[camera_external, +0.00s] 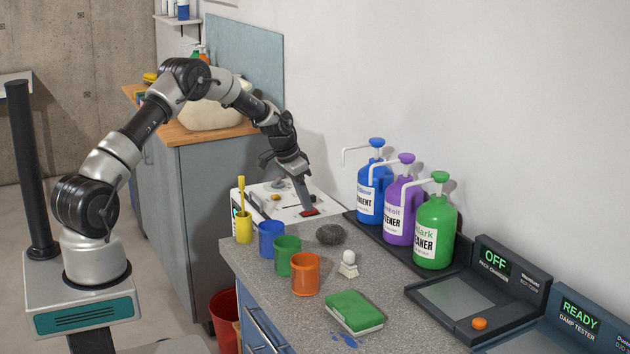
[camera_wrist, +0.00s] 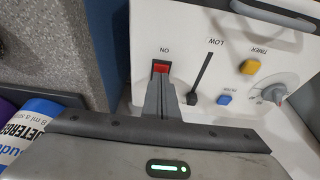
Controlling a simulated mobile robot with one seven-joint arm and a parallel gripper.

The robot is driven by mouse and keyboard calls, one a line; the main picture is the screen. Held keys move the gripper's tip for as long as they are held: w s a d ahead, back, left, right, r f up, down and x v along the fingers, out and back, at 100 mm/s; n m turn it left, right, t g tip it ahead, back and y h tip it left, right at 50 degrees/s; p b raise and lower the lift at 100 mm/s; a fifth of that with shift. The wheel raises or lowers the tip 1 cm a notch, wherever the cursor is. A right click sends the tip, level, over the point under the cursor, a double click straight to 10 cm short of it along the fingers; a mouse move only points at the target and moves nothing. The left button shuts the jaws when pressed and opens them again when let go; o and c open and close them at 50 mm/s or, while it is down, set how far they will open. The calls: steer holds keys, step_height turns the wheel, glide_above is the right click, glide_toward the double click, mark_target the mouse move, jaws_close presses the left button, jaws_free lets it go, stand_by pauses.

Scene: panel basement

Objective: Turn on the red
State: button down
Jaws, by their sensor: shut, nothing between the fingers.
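A red switch (camera_wrist: 160,67) sits on a white control panel (camera_wrist: 185,25) beside an upside-down "ON" label. In the wrist view my gripper (camera_wrist: 161,80) overlaps the near edge of the red switch. I cannot tell whether the tips touch it or which way it is set.
A black slider (camera_wrist: 203,75), yellow button (camera_wrist: 250,67), blue button (camera_wrist: 224,99) and grey dial (camera_wrist: 273,95) share the panel. Blue (camera_external: 375,185), purple (camera_external: 401,210) and green (camera_external: 434,231) pump bottles stand right of my gripper. Cups (camera_external: 287,257), a scourer (camera_external: 331,235) and a green sponge (camera_external: 354,310) occupy the counter.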

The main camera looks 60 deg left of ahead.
steer(key=shift+w+r, duration=0.15)
steer(key=shift+w, duration=0.2)
steer(key=shift+r+p, duration=0.3)
steer(key=shift+r, duration=0.25)
steer(key=v, duration=0.1)
steer(key=p+v, duration=0.1)
steer(key=v, duration=0.1)
steer(key=shift+w+r+p, duration=0.25)
steer(key=shift+r+p, duration=0.05)
steer(key=s+v, duration=0.2)
steer(key=v, duration=0.7)
steer(key=shift+f, duration=0.15)
